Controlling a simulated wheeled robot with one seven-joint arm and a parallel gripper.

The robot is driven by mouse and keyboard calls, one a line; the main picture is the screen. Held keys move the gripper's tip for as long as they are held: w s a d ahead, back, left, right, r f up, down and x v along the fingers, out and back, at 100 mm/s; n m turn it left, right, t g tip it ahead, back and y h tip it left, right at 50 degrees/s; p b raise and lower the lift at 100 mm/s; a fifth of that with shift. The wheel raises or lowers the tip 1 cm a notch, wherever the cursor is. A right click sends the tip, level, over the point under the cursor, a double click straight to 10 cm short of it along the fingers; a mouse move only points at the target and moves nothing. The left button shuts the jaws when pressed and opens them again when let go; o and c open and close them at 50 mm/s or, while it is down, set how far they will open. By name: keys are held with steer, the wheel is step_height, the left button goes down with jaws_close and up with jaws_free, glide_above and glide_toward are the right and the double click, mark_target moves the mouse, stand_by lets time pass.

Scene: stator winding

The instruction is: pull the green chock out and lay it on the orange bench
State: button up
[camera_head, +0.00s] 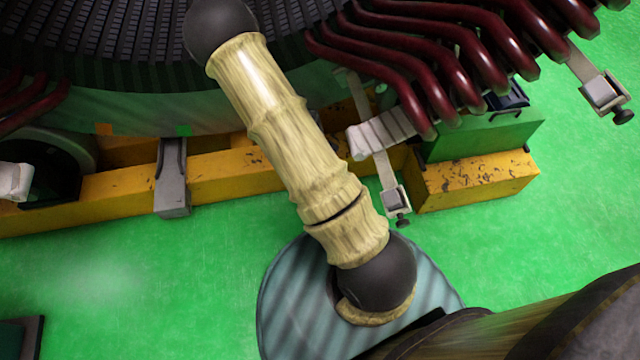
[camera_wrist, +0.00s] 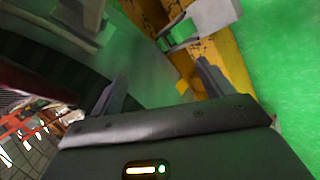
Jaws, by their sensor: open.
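A green block (camera_head: 480,137), which looks like the chock, sits on the right end of the worn orange beam (camera_head: 235,176), below the dark red coil bars. The beam, likely the bench, also shows in the wrist view (camera_wrist: 228,62). My gripper (camera_wrist: 158,84) is open in the wrist view, its two dark fingers apart with nothing held between them. Behind them are a grey-green curved surface and part of the beam. The head view does not show the gripper; only my pale-sleeved arm crosses its middle. I cannot make out the green block in the wrist view.
The large stator (camera_head: 130,45) fills the upper left, with dark red bars (camera_head: 430,60) overhanging the beam. Grey clamps (camera_head: 173,178) stand along the beam; one (camera_wrist: 205,14) is near my fingers. The green floor (camera_head: 120,270) is mostly clear in front.

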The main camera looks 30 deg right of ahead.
steer(key=w+d+f+n+t+b, duration=0.1)
steer(key=f+n+t+b, duration=0.2)
steer(key=f+n+b, duration=0.4)
steer(key=d+f+n+t+b, duration=0.2)
steer(key=f+n+t+b, duration=0.2)
steer(key=f+n+b, duration=0.4)
steer(key=w+d+f+n+t+b, duration=0.1)
steer(key=f+n+b, duration=0.6)
steer(key=f, duration=0.9)
steer(key=shift+w+d+f+n+t+b, duration=0.15)
steer(key=shift+w+d+f+t+b, duration=0.15)
steer(key=shift+t, duration=0.35)
steer(key=shift+w+d+f+n+t+b, duration=0.1)
steer(key=shift+d+n+t+b, duration=0.1)
steer(key=shift+t+b, duration=0.35)
steer(key=shift+s+a+n+t, duration=0.1)
steer(key=shift+a+n+t, duration=0.05)
steer(key=shift+n+t, duration=0.2)
steer(key=shift+a+r, duration=0.1)
steer(key=b+x, duration=0.2)
steer(key=x, duration=0.3)
steer(key=b+x, duration=0.3)
steer(key=x, duration=0.2)
steer(key=b+x, duration=0.2)
steer(key=x, duration=0.4)
steer(key=shift+a+f, duration=0.1)
steer(key=shift+f, duration=0.3)
steer(key=shift+w+r+b, duration=0.15)
steer(key=shift+w+b, duration=0.2)
steer(key=shift+w, duration=0.5)
